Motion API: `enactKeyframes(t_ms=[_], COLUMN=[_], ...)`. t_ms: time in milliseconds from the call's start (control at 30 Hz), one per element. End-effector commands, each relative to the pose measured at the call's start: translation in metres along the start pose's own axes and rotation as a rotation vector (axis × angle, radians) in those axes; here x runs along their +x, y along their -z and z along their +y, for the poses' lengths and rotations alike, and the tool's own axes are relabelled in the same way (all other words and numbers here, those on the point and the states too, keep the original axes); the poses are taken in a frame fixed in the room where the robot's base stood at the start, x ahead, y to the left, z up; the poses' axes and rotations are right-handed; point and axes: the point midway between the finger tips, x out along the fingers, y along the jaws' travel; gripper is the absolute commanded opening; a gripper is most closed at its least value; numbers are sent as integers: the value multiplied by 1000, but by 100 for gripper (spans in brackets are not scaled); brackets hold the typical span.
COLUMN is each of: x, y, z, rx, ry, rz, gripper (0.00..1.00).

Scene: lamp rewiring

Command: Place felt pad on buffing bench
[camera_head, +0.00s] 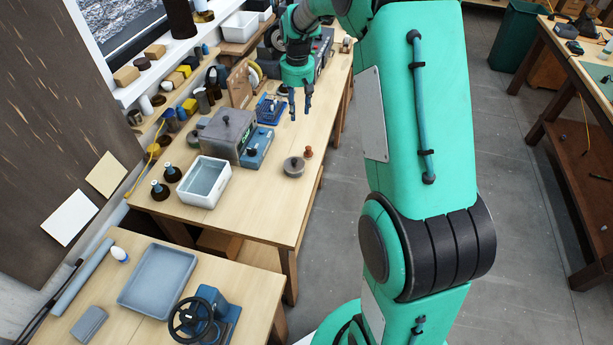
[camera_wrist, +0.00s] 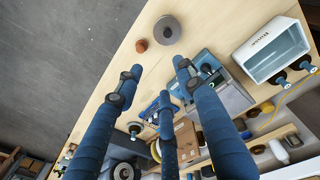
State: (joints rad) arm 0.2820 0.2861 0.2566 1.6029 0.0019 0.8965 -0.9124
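My gripper (camera_head: 300,106) hangs above the long wooden bench (camera_head: 262,212), fingers pointing down. In the wrist view its blue fingers (camera_wrist: 159,72) are spread apart with nothing between them. A round grey disc (camera_head: 293,167) lies on the bench, nearer the camera than my gripper; it also shows beyond the fingertips in the wrist view (camera_wrist: 167,29). A small orange-brown piece (camera_head: 308,152) stands beside it. I cannot tell for certain whether the disc is the felt pad, or which bench is the buffing bench.
A white bin (camera_head: 205,183), a grey box-shaped machine (camera_head: 226,133) and blue devices (camera_head: 257,147) crowd the bench's left side. A nearer bench holds a grey-blue tray (camera_head: 157,277) and a handwheel device (camera_head: 205,317). Bare wood surrounds the disc; open floor (camera_head: 335,235) lies right.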

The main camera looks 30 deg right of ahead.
Motion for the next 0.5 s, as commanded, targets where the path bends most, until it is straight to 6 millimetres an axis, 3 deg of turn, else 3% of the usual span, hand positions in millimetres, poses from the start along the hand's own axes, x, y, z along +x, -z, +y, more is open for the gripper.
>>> enactKeyframes(t_ms=[33,200,500], x=[-18,-67,-138], y=[0,-6,-27], z=[-12,-50,-121], rx=[14,77,187], ry=[-11,-37,-75], rz=[10,39,96], gripper=[38,38,38])
